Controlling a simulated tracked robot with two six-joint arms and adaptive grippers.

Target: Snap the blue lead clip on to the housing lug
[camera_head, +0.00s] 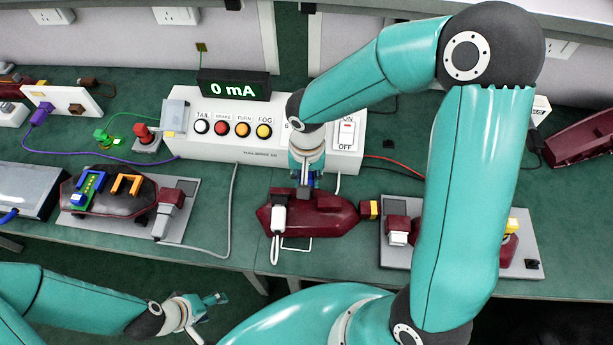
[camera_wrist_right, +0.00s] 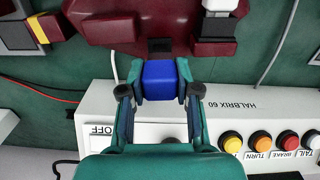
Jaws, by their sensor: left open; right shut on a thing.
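The dark red lamp housing (camera_head: 335,219) lies on the green bench in front of the test box; it also shows at the top of the right wrist view (camera_wrist_right: 165,12). My right gripper (camera_head: 306,183) is over the housing's back edge. In the right wrist view my right gripper (camera_wrist_right: 160,93) is shut on the blue lead clip (camera_wrist_right: 160,75). A small black part, possibly the lug (camera_wrist_right: 160,46), shows just beyond the clip on the housing's edge. I cannot tell whether they touch. My left gripper (camera_head: 213,300) is open and empty, low in front of the bench.
The white test box (camera_head: 215,145) with coloured buttons stands behind the housing; its display (camera_head: 233,86) reads 0 mA. A fixture plate (camera_head: 190,210) stands left, with another lamp (camera_head: 110,200) on it. Another plate (camera_head: 527,255) stands right, partly behind my right arm. A grey cable runs between.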

